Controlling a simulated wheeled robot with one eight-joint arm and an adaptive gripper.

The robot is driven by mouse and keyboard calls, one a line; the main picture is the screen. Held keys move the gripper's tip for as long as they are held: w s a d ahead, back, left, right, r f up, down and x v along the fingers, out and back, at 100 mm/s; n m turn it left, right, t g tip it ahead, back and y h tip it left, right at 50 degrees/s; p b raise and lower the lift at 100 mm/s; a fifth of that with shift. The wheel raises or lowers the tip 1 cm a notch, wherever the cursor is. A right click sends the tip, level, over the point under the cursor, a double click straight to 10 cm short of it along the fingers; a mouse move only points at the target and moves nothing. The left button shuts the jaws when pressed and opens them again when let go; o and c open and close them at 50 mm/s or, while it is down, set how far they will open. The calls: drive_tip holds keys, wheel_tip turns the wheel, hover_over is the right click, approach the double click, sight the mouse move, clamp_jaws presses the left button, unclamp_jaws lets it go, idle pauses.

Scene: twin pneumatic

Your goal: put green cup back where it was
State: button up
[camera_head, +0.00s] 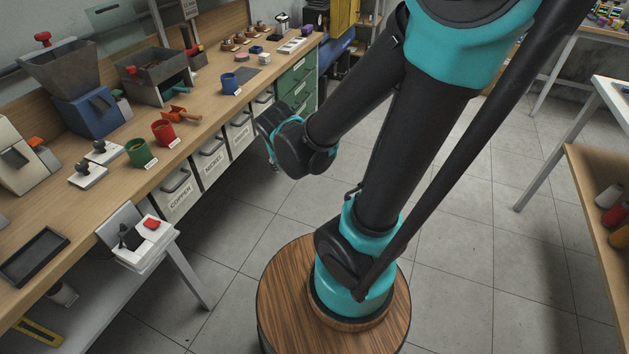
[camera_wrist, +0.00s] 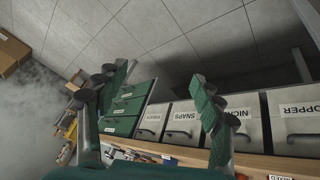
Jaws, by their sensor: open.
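The green cup (camera_head: 139,153) stands upright near the front edge of the wooden workbench (camera_head: 205,115) in the head view, with a small white label in front of it. The red cup (camera_head: 163,133) stands just behind and right of it, and the blue cup (camera_head: 229,84) stands farther along the bench. My gripper (camera_wrist: 158,95) is open in the wrist view, with nothing between its fingers. In the head view it is mostly hidden behind my wrist, out past the bench front and apart from the green cup. The green cup does not show in the wrist view.
Labelled grey bins (camera_head: 212,160) and green drawers (camera_head: 297,88) fill the bench front. Orange scoop (camera_head: 179,114), white-based stamps (camera_head: 88,174), hopper machines (camera_head: 85,90) and black tray (camera_head: 34,257) crowd the bench.

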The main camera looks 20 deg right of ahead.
drive_tip(key=s+d+f+g+y, duration=0.1)
drive_tip(key=s+d+y, duration=0.1)
drive_tip(key=s+d, duration=0.2)
drive_tip(key=shift+s+d+f, duration=0.25)
drive_tip(key=shift+s+f, duration=0.1)
drive_tip(key=shift+s, duration=1.5)
